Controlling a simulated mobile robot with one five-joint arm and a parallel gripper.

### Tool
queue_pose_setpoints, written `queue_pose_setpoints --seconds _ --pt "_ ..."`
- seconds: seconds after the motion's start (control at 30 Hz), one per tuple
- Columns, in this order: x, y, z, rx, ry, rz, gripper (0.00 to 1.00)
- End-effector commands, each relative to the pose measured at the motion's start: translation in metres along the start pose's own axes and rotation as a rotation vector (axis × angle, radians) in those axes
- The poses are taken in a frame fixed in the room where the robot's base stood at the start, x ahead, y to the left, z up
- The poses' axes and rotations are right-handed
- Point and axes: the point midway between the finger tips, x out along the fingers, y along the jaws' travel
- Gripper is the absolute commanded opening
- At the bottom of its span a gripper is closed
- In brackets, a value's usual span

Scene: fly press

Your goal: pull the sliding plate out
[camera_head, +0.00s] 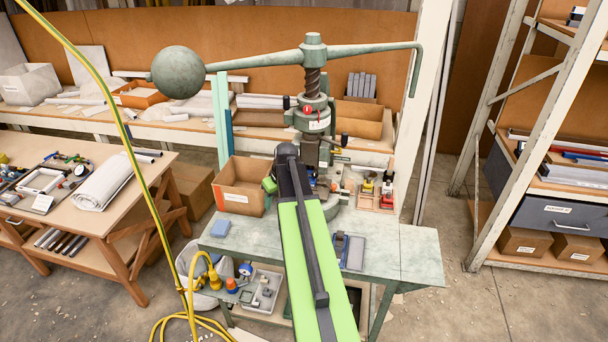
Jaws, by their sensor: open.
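The green fly press (313,120) stands on a grey-green bench (415,250). Its screw, ram and long top bar with a ball weight (178,72) are in plain view. My green and black arm reaches up the middle of the picture to the front of the press. It covers much of the press base, and I cannot make out the sliding plate there. My gripper's fingers are hidden behind my own arm. A small dark-blue and grey item (349,251) lies on the bench, right of my arm; I cannot tell what it is.
Small tools and a wooden tray (376,194) sit right of the press. A yellow hose (125,125) hangs at left. The bench's right end is clear.

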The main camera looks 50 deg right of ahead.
Motion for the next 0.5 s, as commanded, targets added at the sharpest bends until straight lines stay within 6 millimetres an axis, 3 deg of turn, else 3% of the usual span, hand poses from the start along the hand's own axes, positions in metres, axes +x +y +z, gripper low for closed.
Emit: queue_pose_setpoints --seconds 0.03,0.1,0.2,0.3,0.5 --pt "-0.038 0.047 -0.01 0.025 0.027 0.017 0.46" --pt "-0.059 0.096 -0.008 0.04 0.062 0.037 0.46" --pt "-0.076 0.138 -0.002 0.049 0.093 0.059 0.46" --pt "-0.081 0.155 0.003 0.052 0.105 0.068 0.46" --pt "-0.073 0.155 0.004 0.051 0.106 0.069 0.46"
